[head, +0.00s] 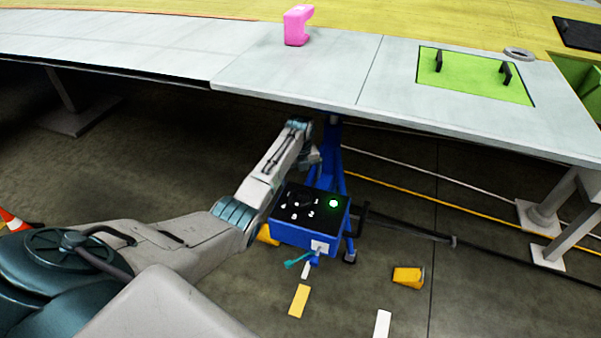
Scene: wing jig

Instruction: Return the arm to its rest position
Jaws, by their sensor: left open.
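My left arm reaches in from the lower left, bent at a teal joint, with its forearm pointing up toward the wing's edge. My left gripper (314,158) is at the far end of this arm, just below the edge of the grey wing panel (290,75) and close to the blue stand (331,160). It is small and partly hidden by the wrist, and its jaws are open. I see nothing held in it. A blue control box (305,236) with a black top and a lit green button is just below the gripper in the picture. My right gripper is out of view.
A pink block-like tool (297,25) sits on the wing. A green recess (470,78) with two black handles is at the right. Yellow pieces (408,277) lie on the floor, and a striped cone (12,221) stands at far left. Grey supports (545,215) stand at right.

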